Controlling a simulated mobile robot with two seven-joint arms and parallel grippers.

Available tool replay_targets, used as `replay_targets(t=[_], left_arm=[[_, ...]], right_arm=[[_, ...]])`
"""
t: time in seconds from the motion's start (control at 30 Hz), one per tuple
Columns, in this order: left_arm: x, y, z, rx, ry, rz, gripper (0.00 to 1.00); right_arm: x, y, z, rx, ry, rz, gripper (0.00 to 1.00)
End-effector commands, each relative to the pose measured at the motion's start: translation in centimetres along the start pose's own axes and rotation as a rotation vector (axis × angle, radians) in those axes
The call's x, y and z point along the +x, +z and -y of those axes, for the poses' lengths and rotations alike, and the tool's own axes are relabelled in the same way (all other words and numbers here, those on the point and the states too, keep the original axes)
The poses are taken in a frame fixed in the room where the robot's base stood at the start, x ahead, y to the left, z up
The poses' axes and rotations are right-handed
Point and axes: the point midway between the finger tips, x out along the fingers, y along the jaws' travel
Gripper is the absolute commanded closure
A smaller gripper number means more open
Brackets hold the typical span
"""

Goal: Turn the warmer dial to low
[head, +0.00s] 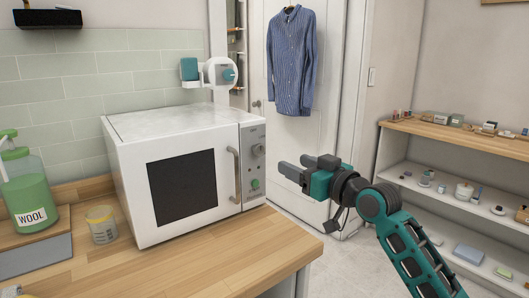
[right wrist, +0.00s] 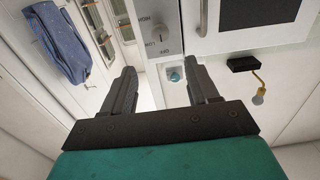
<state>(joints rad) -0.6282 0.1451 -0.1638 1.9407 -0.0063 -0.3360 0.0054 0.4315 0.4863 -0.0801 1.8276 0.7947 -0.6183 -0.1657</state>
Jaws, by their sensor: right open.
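The warmer (head: 185,165) is a white box with a dark window and a grey handle, standing on the wooden counter. Its dial (head: 258,150) is a grey knob on the narrow control panel at its right front. The dial also shows in the right wrist view (right wrist: 158,32), with HIGH, LOW and OFF marks beside it; its exact setting is too small to read. My right gripper (head: 293,167) is open and empty, just right of the panel and apart from the dial. Its fingers (right wrist: 163,85) show below the dial in the wrist view. My left gripper is not in view.
A green button (head: 255,184) sits below the dial. A WOOL bottle (head: 28,190) and a small cup (head: 101,224) stand left of the warmer. A striped shirt (head: 291,60) hangs behind. Shelves (head: 455,140) stand at right.

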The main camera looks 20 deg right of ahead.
Motion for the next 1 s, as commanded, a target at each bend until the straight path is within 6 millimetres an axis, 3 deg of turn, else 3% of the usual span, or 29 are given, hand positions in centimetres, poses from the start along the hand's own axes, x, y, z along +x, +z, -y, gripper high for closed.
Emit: replay_targets(t=[0.6, 1.0], left_arm=[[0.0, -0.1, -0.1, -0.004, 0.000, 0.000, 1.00], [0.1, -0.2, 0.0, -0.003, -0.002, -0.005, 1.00]], right_arm=[[9.6, 0.1, 0.2, 0.002, -0.001, 0.003, 0.41], [12.3, 0.2, 0.1, -0.001, -0.001, 0.003, 0.41]])
